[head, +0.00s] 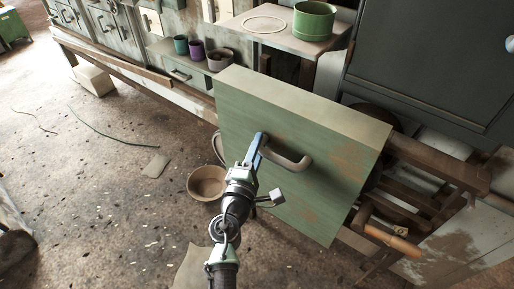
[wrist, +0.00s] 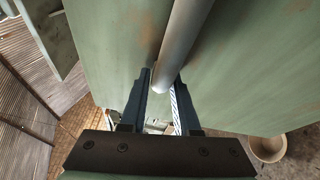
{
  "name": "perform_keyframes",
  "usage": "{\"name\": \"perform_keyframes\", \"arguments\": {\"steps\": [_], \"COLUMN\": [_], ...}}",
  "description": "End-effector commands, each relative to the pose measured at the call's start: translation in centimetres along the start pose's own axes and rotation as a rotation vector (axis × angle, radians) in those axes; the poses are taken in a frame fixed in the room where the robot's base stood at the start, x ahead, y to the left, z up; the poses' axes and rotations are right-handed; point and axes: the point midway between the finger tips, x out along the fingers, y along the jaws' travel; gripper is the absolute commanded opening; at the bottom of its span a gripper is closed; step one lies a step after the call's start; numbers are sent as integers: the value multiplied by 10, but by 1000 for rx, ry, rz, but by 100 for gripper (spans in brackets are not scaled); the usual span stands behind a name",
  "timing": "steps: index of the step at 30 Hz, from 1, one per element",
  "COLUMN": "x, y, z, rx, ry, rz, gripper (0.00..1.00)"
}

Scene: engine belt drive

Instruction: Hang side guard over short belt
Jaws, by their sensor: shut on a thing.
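The side guard (head: 310,190) is a large, worn green box-like panel with a pale top edge and a grey bar handle (head: 290,161) on its face. My gripper (head: 258,150) is shut on the left part of the handle. In the wrist view, the fingers (wrist: 165,84) close around the grey handle bar (wrist: 184,38), with the green guard face (wrist: 105,40) behind it. The guard is tilted in the picture and hides what is behind it. I cannot make out the short belt; it may be behind the guard.
A wooden frame (head: 440,165) and an orange-handled tool (head: 392,240) are at right. A shelf (head: 250,27) behind holds a thin pale ring (head: 263,24) and a green pot (head: 313,20). A brown bowl (head: 207,183) sits on the floor. The left floor is mostly open.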

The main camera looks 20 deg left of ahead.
Motion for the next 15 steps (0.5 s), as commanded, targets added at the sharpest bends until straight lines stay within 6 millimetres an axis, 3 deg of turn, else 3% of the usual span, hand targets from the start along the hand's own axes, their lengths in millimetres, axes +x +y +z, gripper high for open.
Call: {"name": "perform_keyframes", "arguments": {"steps": [15], "x": [14], "y": [5], "z": [5], "rx": [-1], "ry": [-2], "rz": [11], "gripper": [0]}}
